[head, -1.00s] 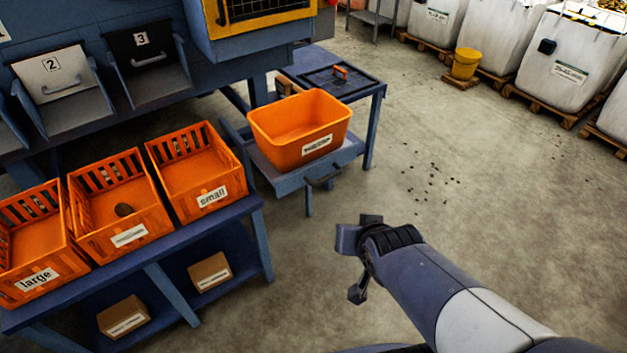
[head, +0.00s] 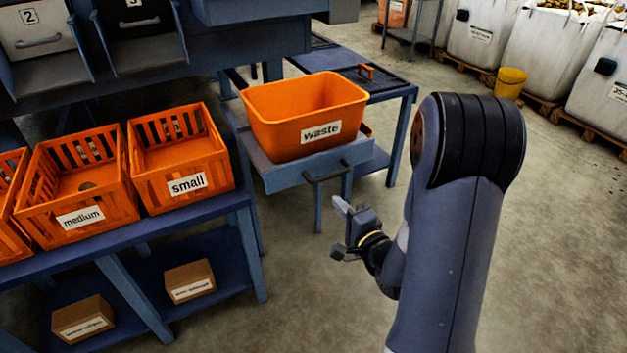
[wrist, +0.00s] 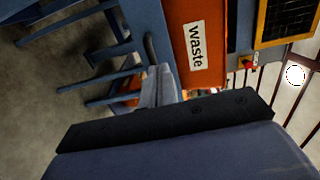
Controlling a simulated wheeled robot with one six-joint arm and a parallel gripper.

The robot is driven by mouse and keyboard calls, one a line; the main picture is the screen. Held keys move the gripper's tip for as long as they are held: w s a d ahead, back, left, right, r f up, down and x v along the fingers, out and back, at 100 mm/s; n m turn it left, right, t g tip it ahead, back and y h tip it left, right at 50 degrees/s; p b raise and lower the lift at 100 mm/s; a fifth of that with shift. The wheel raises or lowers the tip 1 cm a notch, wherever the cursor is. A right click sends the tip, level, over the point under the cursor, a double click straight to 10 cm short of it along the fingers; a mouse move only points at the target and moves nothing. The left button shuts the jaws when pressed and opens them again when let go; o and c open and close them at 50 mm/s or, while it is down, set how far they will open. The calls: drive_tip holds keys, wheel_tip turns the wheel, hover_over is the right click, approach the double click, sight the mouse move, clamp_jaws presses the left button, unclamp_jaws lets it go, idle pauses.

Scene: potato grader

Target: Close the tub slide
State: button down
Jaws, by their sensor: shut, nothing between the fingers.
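The tub slide (head: 285,176) is a blue tray with a dark bar handle (head: 328,172) on its front. It stands pulled out from the blue stand, with the orange waste tub (head: 275,128) sitting upright on it. My gripper (head: 343,208) is below and a little right of the handle in the head view, apart from it, shut and empty. In the wrist view, turned on its side, the gripper (wrist: 160,88) shows with the handle (wrist: 151,48) and the labelled tub (wrist: 203,14) beyond it.
Orange crates marked medium (head: 90,208) and small (head: 190,158) stand on a blue bench at left. A blue table (head: 345,75) with a dark top is behind the tub. White bulk bags (head: 478,40) line the back right. The floor at right is clear.

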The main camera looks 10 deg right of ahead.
sight(307, 165)
drive_tip(key=b+x, duration=0.1)
drive_tip(key=x, duration=1.3)
